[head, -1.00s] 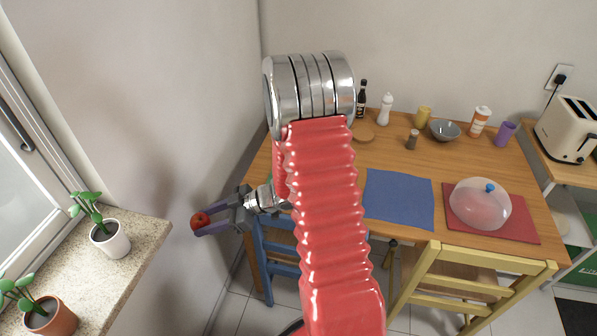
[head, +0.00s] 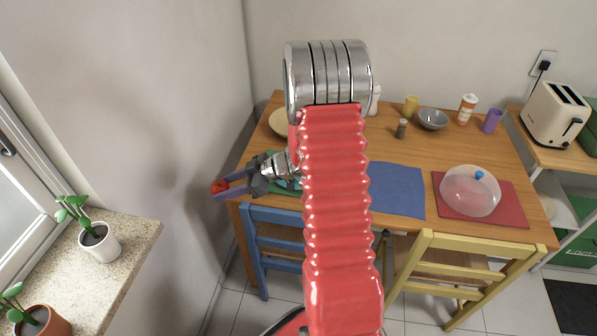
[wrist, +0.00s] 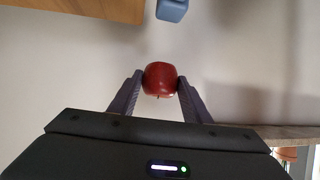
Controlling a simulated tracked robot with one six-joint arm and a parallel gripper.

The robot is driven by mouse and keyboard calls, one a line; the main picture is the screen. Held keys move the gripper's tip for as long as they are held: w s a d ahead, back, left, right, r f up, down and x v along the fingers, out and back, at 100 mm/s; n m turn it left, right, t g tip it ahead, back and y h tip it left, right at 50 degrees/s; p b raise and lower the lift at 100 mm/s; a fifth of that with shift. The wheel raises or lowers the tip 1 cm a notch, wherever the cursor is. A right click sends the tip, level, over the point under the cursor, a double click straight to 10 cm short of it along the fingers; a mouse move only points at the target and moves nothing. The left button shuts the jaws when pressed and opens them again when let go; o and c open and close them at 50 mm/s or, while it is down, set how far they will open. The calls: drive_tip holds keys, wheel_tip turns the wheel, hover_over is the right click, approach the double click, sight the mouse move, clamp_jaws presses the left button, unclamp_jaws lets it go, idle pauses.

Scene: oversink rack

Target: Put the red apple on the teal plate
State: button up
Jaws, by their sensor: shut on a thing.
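My gripper (head: 223,189) is shut on the red apple (head: 218,186), just beyond the left end of the wooden table (head: 400,155). In the wrist view the apple (wrist: 160,79) sits between the two fingertips, with clear space around it. A small teal patch (head: 291,184) shows on the table behind my wrist. My arm hides most of it, and I cannot tell whether it is the plate or a mat.
A blue chair (head: 277,216) and a yellow chair (head: 470,243) stand at the table's front. A blue mat (head: 398,190) lies bare. A clear dome (head: 470,191) sits on a red mat (head: 520,213). A potted plant (head: 99,243) stands on the sill at left.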

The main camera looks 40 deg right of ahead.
drive_tip(key=s+d+r+m+h, duration=0.1)
drive_tip(key=d+r+m+h, duration=0.1)
drive_tip(key=d, duration=1.1)
drive_tip(key=s+d+r+m+t+h, duration=0.1)
drive_tip(key=s+d+r+m+h, duration=0.1)
drive_tip(key=d, duration=1.2)
drive_tip(key=shift+s+r+m, duration=0.2)
drive_tip(key=shift+s+m, duration=0.1)
drive_tip(key=shift+m, duration=0.1)
drive_tip(key=shift+f, duration=3.15)
drive_tip(key=shift+f, duration=1.9)
